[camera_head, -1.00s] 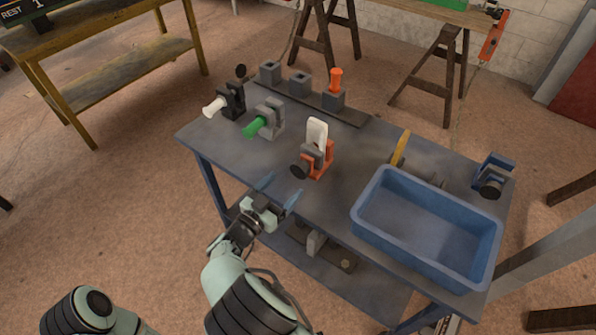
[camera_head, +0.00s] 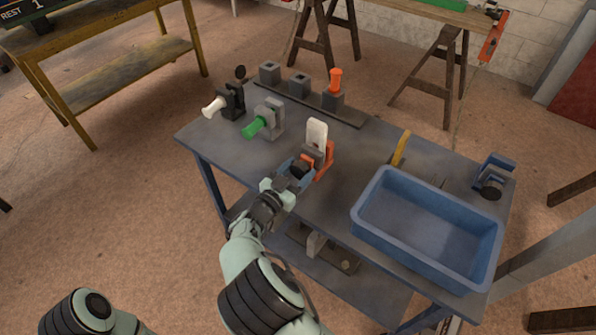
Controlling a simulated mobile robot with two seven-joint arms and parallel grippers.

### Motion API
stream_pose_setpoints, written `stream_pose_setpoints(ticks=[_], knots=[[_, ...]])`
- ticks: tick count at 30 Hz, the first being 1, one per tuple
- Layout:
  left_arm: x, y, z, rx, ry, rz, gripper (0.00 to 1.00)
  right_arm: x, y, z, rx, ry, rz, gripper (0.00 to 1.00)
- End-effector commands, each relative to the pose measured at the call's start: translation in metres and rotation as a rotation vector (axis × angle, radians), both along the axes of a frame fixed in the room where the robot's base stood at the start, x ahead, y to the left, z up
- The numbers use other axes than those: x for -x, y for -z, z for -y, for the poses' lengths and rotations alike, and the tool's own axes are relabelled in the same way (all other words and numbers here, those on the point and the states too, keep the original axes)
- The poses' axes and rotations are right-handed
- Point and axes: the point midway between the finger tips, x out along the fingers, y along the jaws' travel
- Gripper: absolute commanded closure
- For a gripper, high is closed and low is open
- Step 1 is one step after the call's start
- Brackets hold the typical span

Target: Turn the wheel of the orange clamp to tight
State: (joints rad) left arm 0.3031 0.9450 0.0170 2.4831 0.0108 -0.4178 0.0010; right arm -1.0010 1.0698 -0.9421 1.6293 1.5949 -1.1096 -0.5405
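The orange clamp (camera_head: 325,165) stands on the grey bench and has a white piece (camera_head: 317,135) upright in it. Its dark wheel (camera_head: 299,168) faces the near left. My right gripper (camera_head: 298,171) is at the wheel, with one blue finger on each side of it. The fingers and hand partly cover the wheel. I cannot tell whether the fingers press on it or how far the wheel is turned. My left gripper is out of view; only part of that arm shows at the lower left.
A blue bin (camera_head: 425,230) stands right of the clamp, with a yellow-handled tool (camera_head: 401,149) behind it. A green-handled clamp (camera_head: 265,120) and a black clamp (camera_head: 232,100) stand to the left. A blue clamp (camera_head: 493,176) is at the right. A rack with an orange-handled piece (camera_head: 335,82) lies behind.

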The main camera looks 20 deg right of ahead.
Motion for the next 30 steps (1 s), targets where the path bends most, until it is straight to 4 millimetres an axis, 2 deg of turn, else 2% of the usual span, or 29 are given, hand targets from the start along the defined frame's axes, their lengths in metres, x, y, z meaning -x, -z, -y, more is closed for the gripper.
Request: stream_pose_setpoints(ticks=[11, 30], knots=[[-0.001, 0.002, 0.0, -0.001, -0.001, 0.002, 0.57, 0.0, 0.001, 0.0, -0.045, 0.0, 0.054, 0.72], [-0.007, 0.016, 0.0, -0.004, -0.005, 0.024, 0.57, 0.001, 0.002, 0.001, -0.313, 0.001, 0.399, 0.72]])
